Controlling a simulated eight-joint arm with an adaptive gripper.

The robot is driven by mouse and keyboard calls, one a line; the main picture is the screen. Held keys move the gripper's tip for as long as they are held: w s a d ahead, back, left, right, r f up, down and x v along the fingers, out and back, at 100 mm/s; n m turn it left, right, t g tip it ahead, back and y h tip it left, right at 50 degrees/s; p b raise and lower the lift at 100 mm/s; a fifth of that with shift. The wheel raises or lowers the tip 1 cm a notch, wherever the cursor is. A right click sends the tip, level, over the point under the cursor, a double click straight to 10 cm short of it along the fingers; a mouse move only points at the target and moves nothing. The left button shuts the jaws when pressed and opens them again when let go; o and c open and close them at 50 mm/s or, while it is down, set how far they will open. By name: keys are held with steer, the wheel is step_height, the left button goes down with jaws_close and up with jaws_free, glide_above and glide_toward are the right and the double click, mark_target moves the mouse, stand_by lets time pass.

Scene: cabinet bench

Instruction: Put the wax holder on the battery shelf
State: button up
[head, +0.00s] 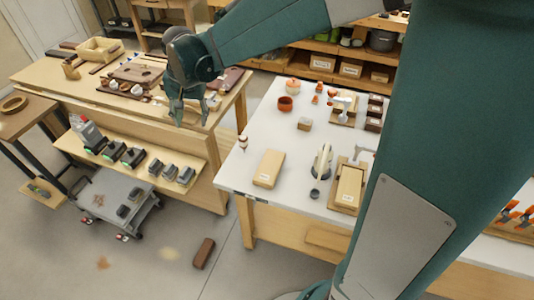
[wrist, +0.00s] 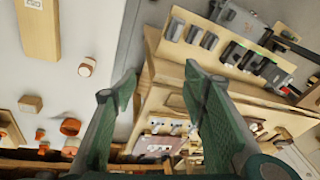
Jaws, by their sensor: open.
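The battery shelf (head: 140,173) is a pale wood ledge on the front of the left bench, bearing grey batteries (head: 170,171) and dark chargers (head: 132,156). It also shows at upper right in the wrist view (wrist: 168,66). A small upright brown-and-white piece (head: 243,142) stands near the left edge of the white table and is probably the wax holder; I cannot be sure. In the wrist view it is a short round wooden piece (wrist: 87,67), left of the fingers. My gripper (head: 190,121) is open and empty, above the bench's right part, apart from that piece.
The white table (head: 240,178) bears a wooden block (head: 268,168), orange pots (head: 285,103) and a small box (head: 304,124). A gap of floor separates it from the left bench. A grey cart (head: 110,205) stands below the shelf. A brown block (head: 203,253) lies on the floor.

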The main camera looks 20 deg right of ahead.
steer(key=s+d+r+n+t, duration=0.1)
steer(key=s+d+r, duration=0.25)
steer(key=s, duration=0.35)
steer(key=s+d+r+n+t, duration=0.1)
steer(key=s+d+r, duration=0.2)
steer(key=s+d, duration=0.3)
steer(key=s+d+n+t, duration=0.1)
steer(key=s+d, duration=0.1)
steer(key=s, duration=0.6)
steer(key=s+d+f+n+t, duration=0.1)
steer(key=s+d+n, duration=0.1)
steer(key=s, duration=0.6)
steer(key=shift+s+d+f+h, duration=0.25)
steer(key=shift+d+f+h, duration=0.05)
steer(key=shift+d, duration=0.1)
